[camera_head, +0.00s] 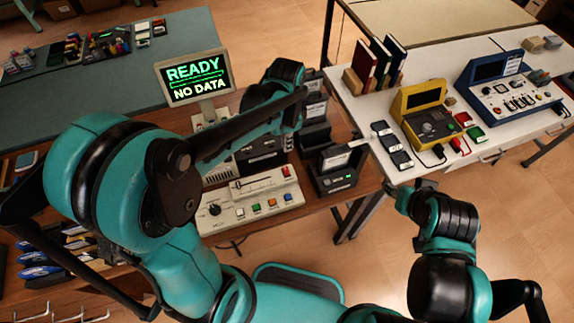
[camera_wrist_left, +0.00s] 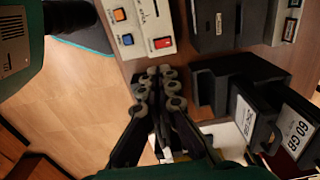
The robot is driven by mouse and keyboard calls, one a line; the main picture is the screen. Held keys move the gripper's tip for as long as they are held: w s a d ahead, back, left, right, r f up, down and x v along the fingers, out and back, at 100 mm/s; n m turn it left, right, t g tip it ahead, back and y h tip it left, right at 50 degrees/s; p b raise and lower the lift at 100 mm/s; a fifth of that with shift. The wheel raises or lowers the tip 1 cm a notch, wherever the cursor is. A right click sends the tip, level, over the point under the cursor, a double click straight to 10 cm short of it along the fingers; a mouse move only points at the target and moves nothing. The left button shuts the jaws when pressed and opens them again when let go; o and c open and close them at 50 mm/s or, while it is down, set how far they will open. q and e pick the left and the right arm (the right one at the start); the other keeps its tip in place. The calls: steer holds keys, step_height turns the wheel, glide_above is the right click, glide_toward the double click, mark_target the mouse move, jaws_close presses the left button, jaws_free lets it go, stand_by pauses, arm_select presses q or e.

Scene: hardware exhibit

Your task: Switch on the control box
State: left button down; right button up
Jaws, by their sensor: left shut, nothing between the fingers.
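A cream control box (camera_head: 250,206) lies on the wooden desk, with a black knob, a slider, coloured buttons and a red switch (camera_head: 286,171) at its right end. In the left wrist view, part of the control box (camera_wrist_left: 140,25) shows at the top, with orange and blue buttons and the red rocker switch (camera_wrist_left: 163,43). My left gripper (camera_head: 291,124) is above the desk, mostly hidden by its wrist. Its fingertips (camera_wrist_left: 160,84) are together and empty, appearing just past the box's switch end. My right gripper (camera_head: 424,184) is small at right; its fingers are unclear.
A monitor (camera_head: 193,75) reads READY, NO DATA. A black dock (camera_head: 337,180) with a labelled drive stands right of the control box, near other black units. A white table (camera_head: 490,125) carries a yellow case (camera_head: 424,110) and a blue case (camera_head: 505,85). Floor is open in front.

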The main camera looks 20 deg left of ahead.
mark_target(287, 172)
arm_select(q)
step_height(287, 172, down, 14)
steer(key=b, duration=0.4)
steer(key=shift+b, duration=0.35)
